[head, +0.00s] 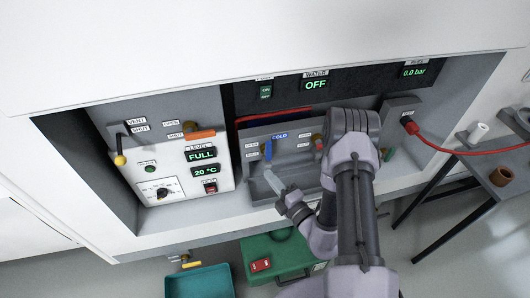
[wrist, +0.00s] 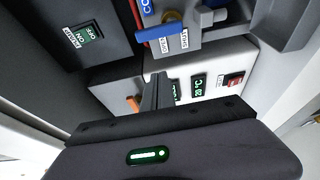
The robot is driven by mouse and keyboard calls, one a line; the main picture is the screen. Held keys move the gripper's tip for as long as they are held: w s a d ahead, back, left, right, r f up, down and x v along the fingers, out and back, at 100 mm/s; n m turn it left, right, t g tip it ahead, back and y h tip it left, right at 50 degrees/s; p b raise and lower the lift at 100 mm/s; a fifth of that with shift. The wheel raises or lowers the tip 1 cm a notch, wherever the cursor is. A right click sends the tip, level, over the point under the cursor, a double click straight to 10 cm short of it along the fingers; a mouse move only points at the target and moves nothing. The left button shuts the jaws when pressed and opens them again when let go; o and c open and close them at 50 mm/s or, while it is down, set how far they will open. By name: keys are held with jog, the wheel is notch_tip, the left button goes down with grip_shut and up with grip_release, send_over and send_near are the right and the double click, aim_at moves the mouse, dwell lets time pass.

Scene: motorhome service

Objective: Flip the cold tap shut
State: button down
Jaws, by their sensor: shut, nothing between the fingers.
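The cold tap (head: 268,150) has a blue lever under a blue COLD label, on a grey box right of the level panel. In the head view the lever stands roughly upright beside two small labels. In the wrist view the tap (wrist: 153,33) is at the top, its lever pointing left from a brass hub; one label (wrist: 184,39) seems to read SHUT. My gripper (wrist: 157,80) is shut and empty. Its dark fingers show below the tap in the wrist view, apart from the lever. In the head view I cannot clearly make out the fingertips.
A panel with an orange lever (head: 199,135) and FULL and 20 °C displays is on the left. A switch (wrist: 87,33) sits on the dark panel. A red hose (head: 460,151) runs right. A green case (head: 275,256) and teal bin (head: 198,283) stand below.

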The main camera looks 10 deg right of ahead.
aim_at(266, 155)
jog(key=w, duration=0.3)
jog(key=w+b, duration=0.1)
jog(key=w, duration=0.2)
jog(key=w+b, duration=0.1)
jog(key=w, duration=0.2)
jog(key=shift+w+d, duration=0.25)
jog(key=shift+d, duration=0.05)
jog(key=shift+r, duration=0.1)
